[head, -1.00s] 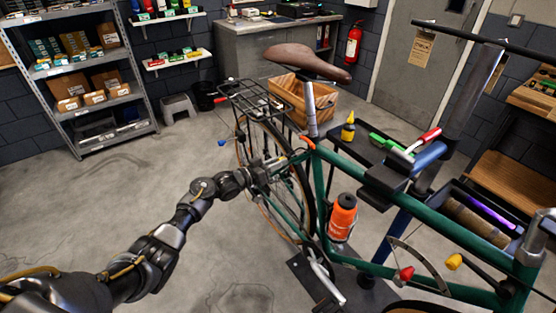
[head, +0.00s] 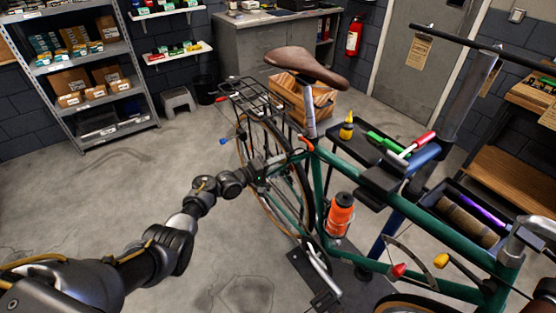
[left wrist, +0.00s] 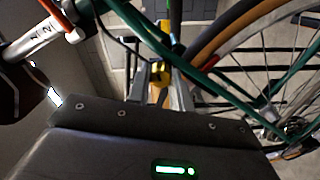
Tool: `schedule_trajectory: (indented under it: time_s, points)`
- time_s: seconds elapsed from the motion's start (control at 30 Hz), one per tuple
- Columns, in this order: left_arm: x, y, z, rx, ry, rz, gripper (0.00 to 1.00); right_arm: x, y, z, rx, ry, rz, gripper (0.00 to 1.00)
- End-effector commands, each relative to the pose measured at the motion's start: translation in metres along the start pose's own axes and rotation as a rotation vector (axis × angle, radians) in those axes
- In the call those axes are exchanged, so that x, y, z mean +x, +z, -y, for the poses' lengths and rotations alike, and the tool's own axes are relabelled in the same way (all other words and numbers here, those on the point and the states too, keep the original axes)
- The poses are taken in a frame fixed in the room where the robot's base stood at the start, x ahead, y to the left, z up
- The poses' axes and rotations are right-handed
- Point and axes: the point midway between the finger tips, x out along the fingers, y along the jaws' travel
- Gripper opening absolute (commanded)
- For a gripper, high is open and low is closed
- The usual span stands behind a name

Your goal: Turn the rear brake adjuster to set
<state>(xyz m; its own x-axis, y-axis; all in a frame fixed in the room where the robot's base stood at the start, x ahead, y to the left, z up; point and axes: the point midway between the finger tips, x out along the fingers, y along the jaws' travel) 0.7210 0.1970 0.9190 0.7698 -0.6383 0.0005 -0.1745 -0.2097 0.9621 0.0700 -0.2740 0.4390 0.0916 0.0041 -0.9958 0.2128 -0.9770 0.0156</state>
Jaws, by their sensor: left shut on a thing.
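The bike has a green frame (head: 318,178) and a brown saddle (head: 307,66). My left gripper (head: 278,162) reaches in from the left to the rear of the frame, beside the rear wheel (head: 303,200). In the left wrist view its two fingers (left wrist: 161,84) are shut on a small yellow piece, which I take as the rear brake adjuster (left wrist: 161,73). A green frame tube (left wrist: 205,82) runs close by on the right. In the head view my gripper hides the adjuster, and its turn position cannot be read. My right gripper is not in view.
An orange bottle (head: 341,213) sits on the frame. A rear rack (head: 252,96) lies just beyond my gripper. A tool tray (head: 370,150) stands right of the saddle. A wooden crate (head: 318,98) is behind the bike. The floor at left is clear.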

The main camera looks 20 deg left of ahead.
Motion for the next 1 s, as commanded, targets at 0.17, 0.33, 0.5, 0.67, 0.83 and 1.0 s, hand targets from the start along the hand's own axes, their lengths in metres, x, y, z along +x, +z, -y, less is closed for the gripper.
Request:
schedule_trajectory:
  time_s: [0.17,0.33,0.5,0.67,0.83,1.0]
  points:
    - [0.000,0.003,0.001,-0.172,-0.004,0.005,0.00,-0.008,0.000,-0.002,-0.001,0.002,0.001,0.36]
    - [0.000,0.003,0.001,-0.332,-0.005,0.005,0.00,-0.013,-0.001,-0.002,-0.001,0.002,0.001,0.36]
    - [0.000,0.003,0.001,-0.479,-0.004,0.004,0.00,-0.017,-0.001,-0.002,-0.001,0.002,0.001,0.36]
    - [0.000,0.004,0.002,-0.595,-0.005,0.004,0.00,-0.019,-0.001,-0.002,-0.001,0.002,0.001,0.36]
    - [0.000,0.004,0.002,-0.687,-0.005,0.005,0.00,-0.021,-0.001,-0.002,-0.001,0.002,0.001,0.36]
    - [0.000,0.004,0.003,-0.744,-0.006,0.004,0.00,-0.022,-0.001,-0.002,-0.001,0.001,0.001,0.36]
